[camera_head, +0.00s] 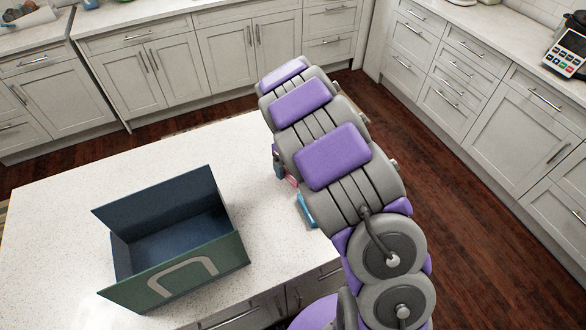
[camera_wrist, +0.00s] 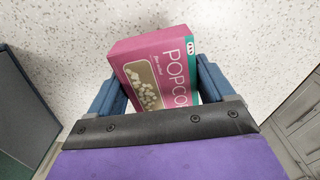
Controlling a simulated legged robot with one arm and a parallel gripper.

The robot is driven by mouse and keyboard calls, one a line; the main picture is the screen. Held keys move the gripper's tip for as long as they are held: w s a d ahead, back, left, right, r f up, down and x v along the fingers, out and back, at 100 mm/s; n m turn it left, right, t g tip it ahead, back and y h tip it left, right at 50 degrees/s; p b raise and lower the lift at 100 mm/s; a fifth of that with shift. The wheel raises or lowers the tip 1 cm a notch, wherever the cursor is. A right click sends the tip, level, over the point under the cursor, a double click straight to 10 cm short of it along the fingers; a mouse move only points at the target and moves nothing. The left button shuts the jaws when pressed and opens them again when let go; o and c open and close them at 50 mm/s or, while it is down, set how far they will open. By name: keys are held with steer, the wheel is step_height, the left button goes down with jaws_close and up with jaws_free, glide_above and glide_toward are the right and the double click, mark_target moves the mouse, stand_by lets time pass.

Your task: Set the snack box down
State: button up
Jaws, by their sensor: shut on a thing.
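The snack box is a pink popcorn box with a teal edge (camera_wrist: 155,75). In the wrist view it lies between the two blue fingers of my gripper (camera_wrist: 161,80), which is shut on it. The speckled white countertop (camera_wrist: 250,30) shows behind it. I cannot tell whether the box touches the counter. In the head view my arm hides most of the gripper, and only a small pink piece of the snack box (camera_head: 291,181) shows over the right part of the island.
An open green box with a dark blue inside (camera_head: 180,277) stands on the white island countertop (camera_head: 60,205), left of my arm. The counter between them is clear. Grey cabinets (camera_head: 160,75) line the back and right, with wooden floor between.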

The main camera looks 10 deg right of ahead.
steer(key=shift+w, duration=0.55)
steer(key=shift+w+d+f, duration=0.1)
steer(key=shift+f, duration=0.25)
steer(key=f, duration=0.1)
steer(key=f+b, duration=0.1)
steer(key=f, duration=0.1)
steer(key=shift+d, duration=0.4)
steer(key=o, duration=1)
steer(key=shift+a, duration=0.2)
steer(key=shift+c, duration=0.2)
steer(key=shift+r, duration=0.1)
